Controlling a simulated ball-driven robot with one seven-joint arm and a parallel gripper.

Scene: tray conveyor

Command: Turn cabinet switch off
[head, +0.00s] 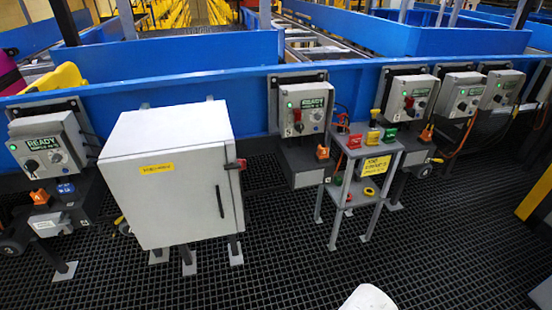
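A light grey cabinet (150,205) stands left of the middle in the head view, with its door shut. A small red switch handle (236,164) sticks out at the upper right edge of the cabinet. It looks roughly level, but it is too small to tell its exact position. A long dark door handle (220,201) stands upright on the door below it. A yellow label (157,169) is on the front. My gripper is not in view; only a white rounded part, probably of my arm, shows at the bottom edge.
A small grey stand (364,191) with padlocks and a yellow sign is right of the cabinet. Several grey control boxes, such as one with a green display (306,108), line the blue conveyor wall (200,96). The dark grated floor (290,255) in front is clear.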

